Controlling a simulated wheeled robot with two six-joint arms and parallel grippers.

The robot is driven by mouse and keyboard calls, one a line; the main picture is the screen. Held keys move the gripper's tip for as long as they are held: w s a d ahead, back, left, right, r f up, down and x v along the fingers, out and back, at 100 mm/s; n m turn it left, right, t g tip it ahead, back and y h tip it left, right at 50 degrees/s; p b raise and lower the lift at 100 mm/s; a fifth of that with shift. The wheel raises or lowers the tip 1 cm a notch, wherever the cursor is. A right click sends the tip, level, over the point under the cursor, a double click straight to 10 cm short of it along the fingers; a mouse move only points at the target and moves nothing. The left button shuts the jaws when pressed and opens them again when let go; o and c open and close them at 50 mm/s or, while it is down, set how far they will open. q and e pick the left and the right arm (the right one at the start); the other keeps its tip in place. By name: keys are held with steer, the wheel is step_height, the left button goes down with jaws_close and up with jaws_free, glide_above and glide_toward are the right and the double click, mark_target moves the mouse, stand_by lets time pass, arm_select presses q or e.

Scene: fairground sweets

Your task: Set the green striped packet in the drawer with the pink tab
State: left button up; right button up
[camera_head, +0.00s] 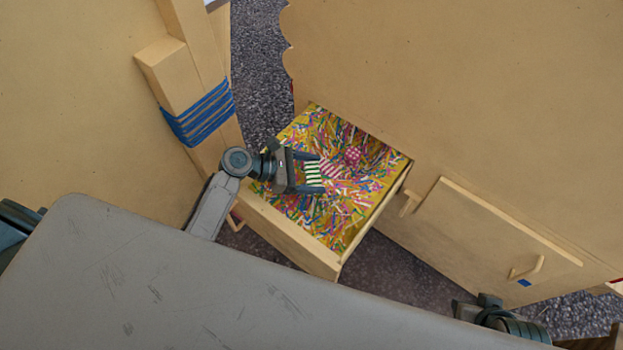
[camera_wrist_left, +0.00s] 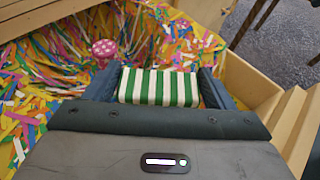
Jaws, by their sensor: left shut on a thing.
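The green striped packet (camera_head: 313,172) is white with green stripes. My left gripper (camera_head: 316,174) is shut on it, over the open drawer (camera_head: 290,235). The wrist view shows the packet (camera_wrist_left: 158,87) lying crosswise between the two fingers. The open drawer is full of coloured paper shreds, and the packet is over or in them; I cannot tell if it touches them. A small reddish tab shows by the drawer's handle (camera_head: 235,221), partly hidden by my arm.
A wooden post with blue binding (camera_head: 200,114) stands at the left.

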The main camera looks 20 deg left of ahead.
mark_target(311, 180)
arm_select(q)
steer(key=shift+a+f+b, duration=0.1)
steer(key=shift+f+b, duration=0.35)
steer(key=shift+f, duration=1.25)
steer(key=shift+f, duration=0.6)
steer(key=o, duration=1)
steer(key=shift+r, duration=0.55)
steer(key=p+v, duration=0.1)
steer(key=v, duration=1.1)
